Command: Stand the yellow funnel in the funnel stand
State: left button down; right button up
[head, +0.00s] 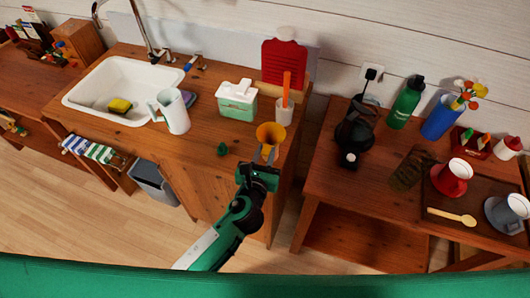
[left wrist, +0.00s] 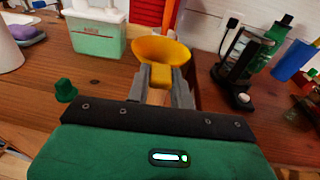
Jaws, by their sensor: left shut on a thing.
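The yellow funnel (head: 270,132) is in my left gripper (head: 266,156), wide mouth up, over the right end of the sink counter (head: 180,140). In the left wrist view, the funnel (left wrist: 162,50) shows upright between the fingers (left wrist: 160,85), which are shut on its narrow lower part. The funnel's lower tip is hidden by the gripper. I cannot pick out the funnel stand for certain. My right gripper is not in view.
A white cup with an orange stick (head: 284,112) stands just behind the funnel. A green-and-white box (head: 237,104), a small green object (head: 221,150) and a white pitcher (head: 174,112) are to the left. A gap separates the counter from the right table (head: 335,165).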

pick_arm(q)
jog(key=shift+f+b, duration=0.55)
jog(key=shift+f, duration=0.4)
jog(key=c, duration=1.1)
grip_release()
jog(key=shift+c, duration=0.2)
jog(key=shift+s, duration=0.1)
jog(key=b+v, duration=0.2)
jog(key=v, duration=1.1)
jog(key=shift+s, duration=0.3)
jog(key=shift+a, duration=0.15)
